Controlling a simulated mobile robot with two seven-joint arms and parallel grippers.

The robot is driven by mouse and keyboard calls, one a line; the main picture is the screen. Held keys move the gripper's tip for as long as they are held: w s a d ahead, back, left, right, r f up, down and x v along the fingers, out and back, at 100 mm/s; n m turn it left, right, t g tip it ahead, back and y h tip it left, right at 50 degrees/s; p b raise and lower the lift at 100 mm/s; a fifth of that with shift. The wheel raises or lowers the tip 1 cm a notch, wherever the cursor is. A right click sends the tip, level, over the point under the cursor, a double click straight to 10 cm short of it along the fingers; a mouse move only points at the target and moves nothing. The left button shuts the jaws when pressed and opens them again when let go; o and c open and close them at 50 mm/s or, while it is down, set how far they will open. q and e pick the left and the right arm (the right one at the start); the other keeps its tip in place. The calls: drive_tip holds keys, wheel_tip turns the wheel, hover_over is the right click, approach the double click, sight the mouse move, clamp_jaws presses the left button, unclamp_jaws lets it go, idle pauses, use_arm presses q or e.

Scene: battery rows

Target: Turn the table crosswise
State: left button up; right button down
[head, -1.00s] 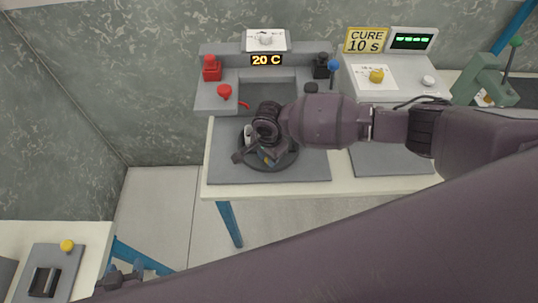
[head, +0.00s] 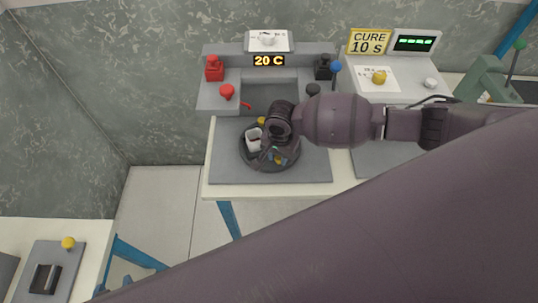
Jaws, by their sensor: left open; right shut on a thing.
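The table is a round dark turntable (head: 250,161) on a grey mat in front of the oven-like station. It carries a white block (head: 253,141) at its left and small yellow pieces, one at the back (head: 262,121). My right gripper (head: 275,157) reaches in from the right and is shut on the turntable, low over its middle. The wrist hides the exact grip point and much of the disc's right side. My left gripper is not seen; a large purple arm link of mine covers the lower right.
Behind the turntable stands a grey station (head: 220,92) with a red knob, a black knob and a 20 C display. A cure box (head: 395,77) stands to the right. A bench with a slotted grey plate (head: 60,262) is at the lower left.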

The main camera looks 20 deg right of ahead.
drive_tip(key=shift+d+n, duration=0.7)
drive_tip(key=shift+n, duration=0.3)
drive_tip(key=shift+d, duration=0.1)
drive_tip(key=c, duration=1.1)
unclamp_jaws()
wheel_tip(320, 180, up, 11)
drive_tip(key=shift+f, duration=0.1)
